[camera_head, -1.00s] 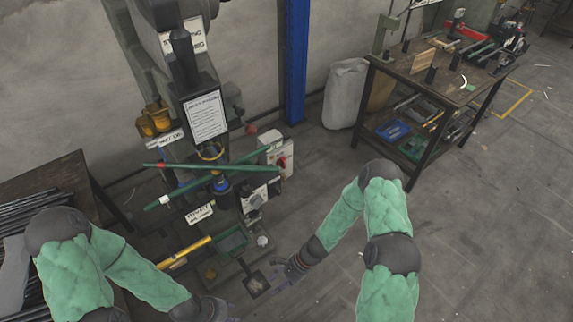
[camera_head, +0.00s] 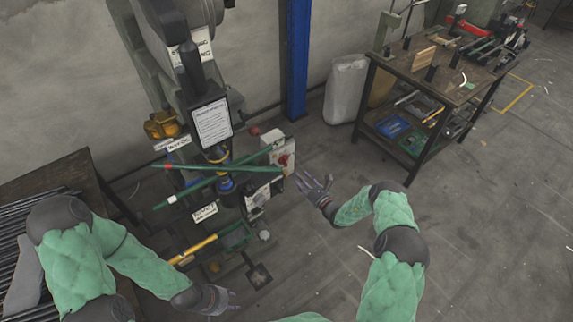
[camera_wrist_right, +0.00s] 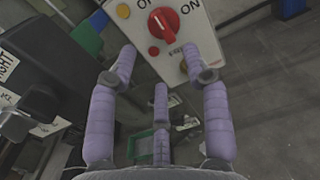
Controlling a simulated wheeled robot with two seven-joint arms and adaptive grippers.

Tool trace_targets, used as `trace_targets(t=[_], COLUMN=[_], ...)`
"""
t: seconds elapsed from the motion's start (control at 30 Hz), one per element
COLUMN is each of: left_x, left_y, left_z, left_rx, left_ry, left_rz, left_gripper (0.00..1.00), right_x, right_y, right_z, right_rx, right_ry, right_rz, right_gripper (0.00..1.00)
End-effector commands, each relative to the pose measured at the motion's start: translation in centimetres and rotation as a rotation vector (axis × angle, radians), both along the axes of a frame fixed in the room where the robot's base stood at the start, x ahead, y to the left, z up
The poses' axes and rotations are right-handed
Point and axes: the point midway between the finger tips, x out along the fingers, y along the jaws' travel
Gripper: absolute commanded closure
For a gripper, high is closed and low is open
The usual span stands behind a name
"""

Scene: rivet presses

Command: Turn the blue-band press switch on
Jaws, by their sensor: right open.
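The press (camera_head: 222,158) stands at centre left in the head view, with a blue band low on its ram. Its pale switch box (camera_head: 276,150) carries a red rotary knob (camera_head: 284,160). In the right wrist view the knob (camera_wrist_right: 163,24) sits between the OFF and ON marks on the box face (camera_wrist_right: 205,45); I cannot tell which it is set to. My right gripper (camera_head: 309,184) is open and empty, just right of and below the box, its fingers (camera_wrist_right: 160,60) spread towards it, apart from the knob. My left gripper (camera_head: 218,298) is low, its opening unclear.
Green bars (camera_head: 215,175) cross in front of the press. A yellow-handled tool (camera_head: 195,248) lies below. A workbench (camera_head: 440,75) and grey sack (camera_head: 345,90) stand to the right. A blue post (camera_head: 297,60) rises behind.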

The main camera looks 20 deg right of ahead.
Motion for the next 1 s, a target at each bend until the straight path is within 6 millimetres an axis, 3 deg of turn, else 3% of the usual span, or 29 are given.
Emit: trace_targets(t=[0.53, 1.0], left_x=[0.0, 0.0], left_y=[0.0, 0.0], left_z=[-2.2, -2.5], left_rx=[0.0, 0.0], left_ry=[0.001, 0.001], left_rz=[0.0, 0.0], left_gripper=[0.6, 0.6], right_x=[8.0, 9.3], right_y=[3.1, 3.5], right_z=[-0.2, 0.0], right_rx=[-0.001, -0.001], right_ry=[0.001, 0.002], right_rz=[0.004, 0.004], right_gripper=[0.51, 0.51])
